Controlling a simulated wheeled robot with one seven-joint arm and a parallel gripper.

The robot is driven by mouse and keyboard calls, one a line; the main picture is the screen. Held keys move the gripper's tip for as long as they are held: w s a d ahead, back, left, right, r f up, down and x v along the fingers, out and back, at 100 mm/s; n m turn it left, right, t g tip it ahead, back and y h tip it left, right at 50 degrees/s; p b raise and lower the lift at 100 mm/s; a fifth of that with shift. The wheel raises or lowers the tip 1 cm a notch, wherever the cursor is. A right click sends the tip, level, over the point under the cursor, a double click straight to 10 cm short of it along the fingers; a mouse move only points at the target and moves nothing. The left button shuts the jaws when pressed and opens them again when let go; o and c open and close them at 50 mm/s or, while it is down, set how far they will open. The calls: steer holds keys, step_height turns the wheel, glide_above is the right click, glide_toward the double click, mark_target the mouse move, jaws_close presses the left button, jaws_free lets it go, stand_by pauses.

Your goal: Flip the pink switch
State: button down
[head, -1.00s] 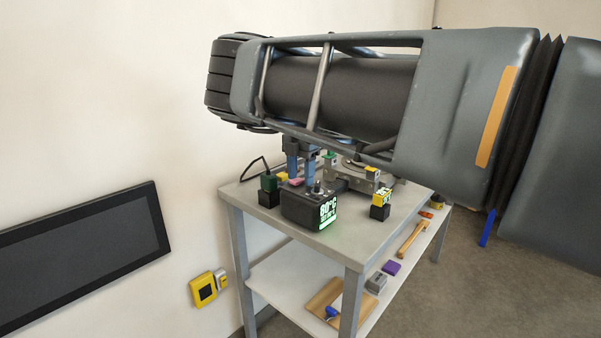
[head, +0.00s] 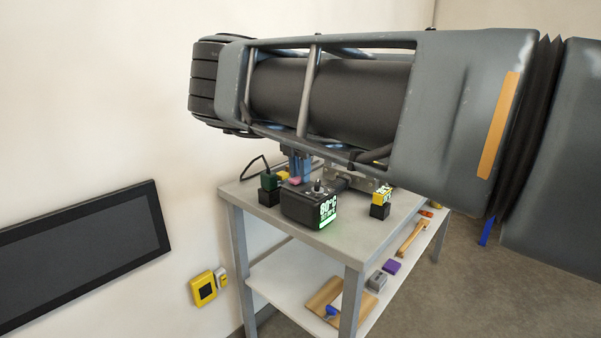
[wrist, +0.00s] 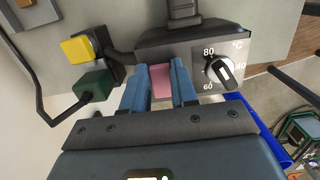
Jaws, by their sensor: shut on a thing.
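The pink switch (wrist: 160,82) is a small pink block on the dark control box (wrist: 205,45), beside its dial (wrist: 224,70) in the wrist view. In the head view the pink switch (head: 295,181) is a small patch at the back of the box (head: 300,208), whose green display faces front. My gripper (wrist: 158,92) has one blue finger on each side of the switch and is shut on it. Which way the switch is tilted I cannot tell.
A green plug (wrist: 94,86) and a yellow block (wrist: 78,48) sit close left of my fingers. A yellow-topped black block (head: 381,202) stands right of the box. The cart's lower shelf (head: 285,282) holds tools. The wall is at left.

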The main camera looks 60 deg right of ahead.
mark_target(292, 183)
steer(key=shift+w+a+g+h+b, duration=0.1)
steer(key=shift+a+g+h+b, duration=0.15)
steer(key=shift+h, duration=0.3)
steer(key=shift+a+g+h+b, duration=0.15)
steer(key=shift+h+b, duration=0.2)
steer(key=shift+h, duration=0.2)
steer(key=shift+r, duration=0.15)
steer(key=c, duration=0.9)
jaws_free()
steer(key=shift+b+v, duration=0.5)
steer(key=shift+v, duration=3.4)
steer(key=shift+a, duration=0.2)
